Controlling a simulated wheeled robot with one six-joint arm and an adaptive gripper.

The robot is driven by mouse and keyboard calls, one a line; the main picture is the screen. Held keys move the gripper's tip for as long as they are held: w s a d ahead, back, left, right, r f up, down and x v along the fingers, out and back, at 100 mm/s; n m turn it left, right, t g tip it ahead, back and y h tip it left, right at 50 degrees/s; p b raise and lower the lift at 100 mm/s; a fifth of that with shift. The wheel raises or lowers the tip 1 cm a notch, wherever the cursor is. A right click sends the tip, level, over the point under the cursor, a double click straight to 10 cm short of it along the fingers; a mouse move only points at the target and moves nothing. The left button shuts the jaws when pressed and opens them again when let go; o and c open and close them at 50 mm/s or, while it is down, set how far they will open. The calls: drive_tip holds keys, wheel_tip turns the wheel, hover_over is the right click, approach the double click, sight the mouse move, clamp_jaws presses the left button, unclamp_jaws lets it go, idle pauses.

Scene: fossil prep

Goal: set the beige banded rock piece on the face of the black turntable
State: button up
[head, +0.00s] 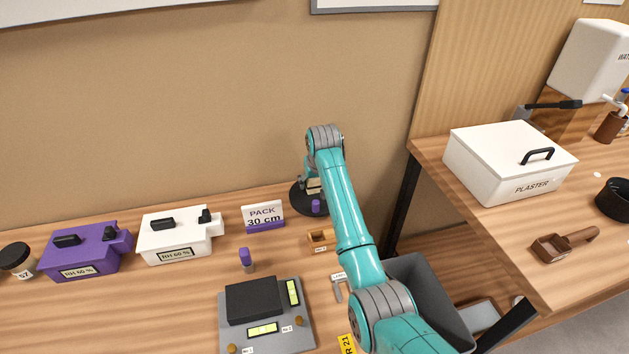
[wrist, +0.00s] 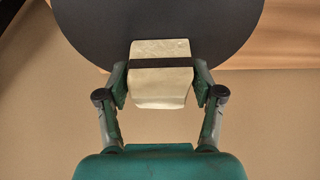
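The beige banded rock piece (wrist: 160,88) is cream with a dark band across it. My gripper (wrist: 160,86) has a finger against each side of it. In the wrist view the rock overlaps the edge of the black turntable (wrist: 90,20), its upper part in front of the dark face. In the head view the rock (head: 314,187) shows small at the end of my arm, over the black turntable (head: 298,200) by the wall. My arm hides part of the turntable. I cannot tell whether the rock touches the face.
A PACK 30 cm sign (head: 263,217) stands to the left, with white (head: 175,240) and purple (head: 85,258) boxes beyond. A grey bin (head: 430,290) is right of my arm.

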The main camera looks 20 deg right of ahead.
drive_tip(key=shift+o, duration=0.3)
drive_tip(key=v, duration=1.2)
drive_tip(key=shift+r, duration=0.2)
